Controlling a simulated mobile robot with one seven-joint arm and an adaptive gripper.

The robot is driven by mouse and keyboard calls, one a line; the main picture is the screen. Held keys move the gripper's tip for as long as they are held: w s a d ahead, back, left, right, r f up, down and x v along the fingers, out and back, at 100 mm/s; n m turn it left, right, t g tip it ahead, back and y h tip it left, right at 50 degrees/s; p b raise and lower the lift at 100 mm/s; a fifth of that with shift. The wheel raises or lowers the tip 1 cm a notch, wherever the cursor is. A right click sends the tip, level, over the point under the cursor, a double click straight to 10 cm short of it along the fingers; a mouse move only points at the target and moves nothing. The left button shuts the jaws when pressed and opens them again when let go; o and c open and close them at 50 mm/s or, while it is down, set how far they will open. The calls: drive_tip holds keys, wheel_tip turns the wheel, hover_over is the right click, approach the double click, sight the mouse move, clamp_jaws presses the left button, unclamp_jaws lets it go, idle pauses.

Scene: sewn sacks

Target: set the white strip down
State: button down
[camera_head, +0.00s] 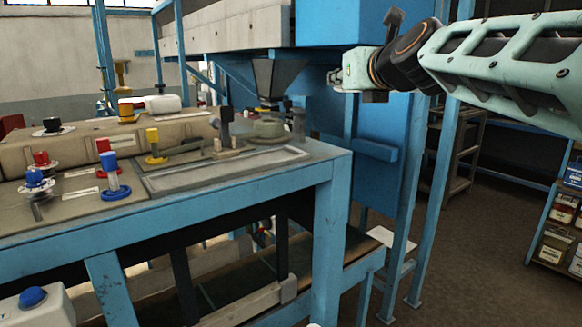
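My gripper (335,79) is at the end of my pale green arm, which reaches in from the upper right. It is in the air beside the blue cabinet, above and to the right of the workbench's end. Its fingers are small and seen from the side, so I cannot tell whether they are open or shut on anything. I cannot pick out a white strip with certainty. Small pale labels (81,192) lie flat on the bench panel, and a flat white piece (392,238) lies low down by the blue legs.
The blue-framed workbench (190,217) carries red, blue, yellow and black knobs, a dark upright lever (226,128) and a shallow recessed tray (228,171). A funnel hangs above its back. Blue posts stand right of it. Shelves with boxes (556,240) are at far right; floor between is clear.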

drive_tip(key=w+d+f+m+h, duration=0.1)
drive_tip(key=d+f, duration=0.3)
drive_tip(key=f, duration=0.3)
drive_tip(key=w+d+f+m+h, duration=0.1)
drive_tip(key=w+d+f, duration=0.15)
drive_tip(key=f, duration=0.55)
drive_tip(key=s+a+f, duration=0.2)
drive_tip(key=f, duration=1)
drive_tip(key=s+a+f+h, duration=0.1)
drive_tip(key=s+f, duration=0.1)
drive_tip(key=f, duration=1)
drive_tip(key=shift+a, duration=0.4)
drive_tip(key=shift+s, duration=0.15)
